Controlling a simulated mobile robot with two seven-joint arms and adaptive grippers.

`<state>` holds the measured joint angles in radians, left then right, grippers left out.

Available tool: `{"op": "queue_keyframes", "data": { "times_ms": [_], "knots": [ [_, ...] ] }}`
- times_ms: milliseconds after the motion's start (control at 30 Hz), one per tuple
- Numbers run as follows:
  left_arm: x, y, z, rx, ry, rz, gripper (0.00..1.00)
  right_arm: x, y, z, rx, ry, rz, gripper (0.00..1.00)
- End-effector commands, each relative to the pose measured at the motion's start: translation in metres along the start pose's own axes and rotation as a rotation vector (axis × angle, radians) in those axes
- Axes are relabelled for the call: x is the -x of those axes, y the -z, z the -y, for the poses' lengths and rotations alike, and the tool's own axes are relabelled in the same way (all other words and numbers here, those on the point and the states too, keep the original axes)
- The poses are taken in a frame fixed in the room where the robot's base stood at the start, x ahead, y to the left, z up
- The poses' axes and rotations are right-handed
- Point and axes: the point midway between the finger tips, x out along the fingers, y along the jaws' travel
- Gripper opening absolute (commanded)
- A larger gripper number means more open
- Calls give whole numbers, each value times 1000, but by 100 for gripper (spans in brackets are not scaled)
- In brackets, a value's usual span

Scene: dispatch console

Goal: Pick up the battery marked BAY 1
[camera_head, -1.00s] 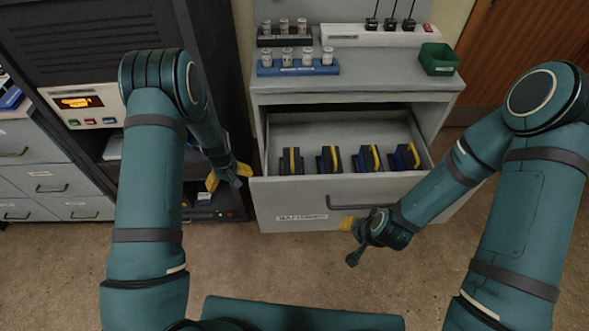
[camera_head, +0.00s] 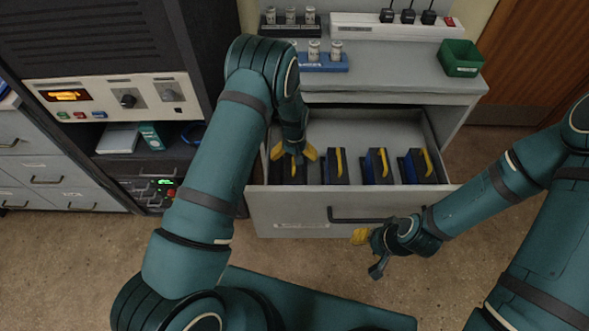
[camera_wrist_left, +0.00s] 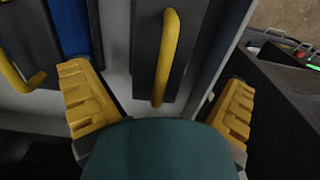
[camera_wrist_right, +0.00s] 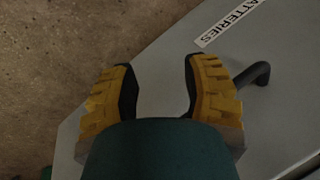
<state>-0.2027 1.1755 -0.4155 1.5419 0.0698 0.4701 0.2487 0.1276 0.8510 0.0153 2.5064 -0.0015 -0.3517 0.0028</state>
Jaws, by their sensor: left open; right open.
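Several dark batteries with yellow handles stand in a row in the open drawer (camera_head: 270,211): the leftmost (camera_head: 289,176), the second (camera_head: 337,168), the third (camera_head: 378,168) and the rightmost (camera_head: 419,168). I cannot read any bay marking on them. My left gripper (camera_head: 293,154) is open above the leftmost battery and partly hides it. In the left wrist view this battery's handle (camera_wrist_left: 165,60) lies between the spread yellow fingers, apart from both.
The drawer handle (camera_head: 370,218) juts out near my right gripper. A blue rack (camera_head: 322,66) of small cylinders and a green bin (camera_head: 461,57) stand on the cabinet top. A dark equipment rack (camera_head: 100,40) stands on the left.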

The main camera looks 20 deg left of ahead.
Motion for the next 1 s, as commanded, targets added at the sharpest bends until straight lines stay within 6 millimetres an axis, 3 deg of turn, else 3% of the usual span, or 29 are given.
{"op": "queue_keyframes", "data": {
  "times_ms": [433, 700, 767, 900, 933, 1000],
  "knots": [
    [-52, -1, 2, 1, 0, 1, 100, -13, 2, -5, 1, 0, -7, 47],
    [-56, 0, 2, 1, -1, -1, 100, -13, 2, -5, 1, 0, -8, 47],
    [-56, 0, 2, 1, -1, -1, 82, -13, 2, -5, 1, 0, -8, 47],
    [-56, 0, 2, 1, -1, -1, 33, -13, 2, -5, 1, 0, -8, 47],
    [-56, 0, 2, 1, -1, -1, 25, -13, 2, -5, 1, 0, -8, 47],
    [-56, 0, 2, 1, -1, -1, 25, -13, 2, -5, 1, 0, -8, 47]
  ]
}}
